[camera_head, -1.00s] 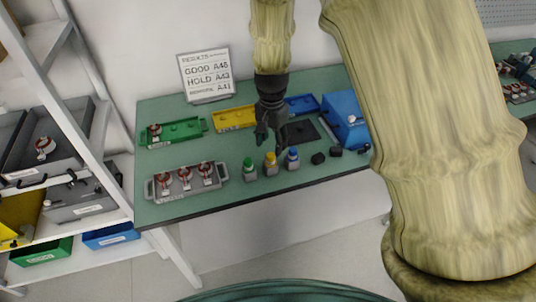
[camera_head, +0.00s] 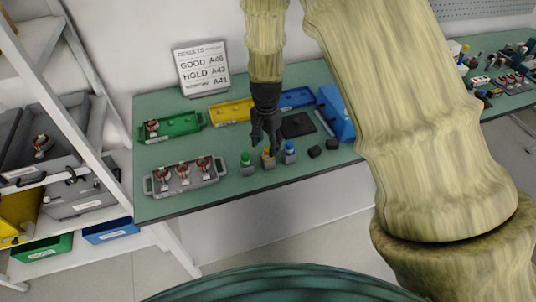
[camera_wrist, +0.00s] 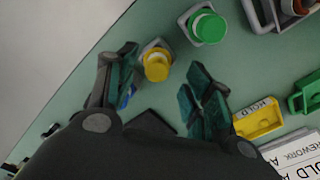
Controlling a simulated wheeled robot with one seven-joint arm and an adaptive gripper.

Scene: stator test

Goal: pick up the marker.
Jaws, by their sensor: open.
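Three small grey-bodied marker bottles stand in a row near the table's front edge: one green-capped (camera_head: 246,161), one yellow-capped (camera_head: 268,160) and one blue-capped (camera_head: 290,153). I cannot tell which one the task means. My gripper (camera_head: 266,140) points down, open and empty, just above the yellow-capped one and partly covering its top. In the wrist view, the yellow cap (camera_wrist: 157,66) shows between the two spread fingers (camera_wrist: 162,62), apart from both. The green cap (camera_wrist: 208,27) is beyond the right finger. The blue cap is mostly hidden behind the left finger.
A grey tray of copper stators (camera_head: 184,178) stands left of the bottles. Green (camera_head: 172,128) and yellow (camera_head: 229,111) trays, a blue bin (camera_head: 337,112) and a sign (camera_head: 203,66) stand behind. Small black blocks (camera_head: 323,148) lie to the right. The front strip is clear.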

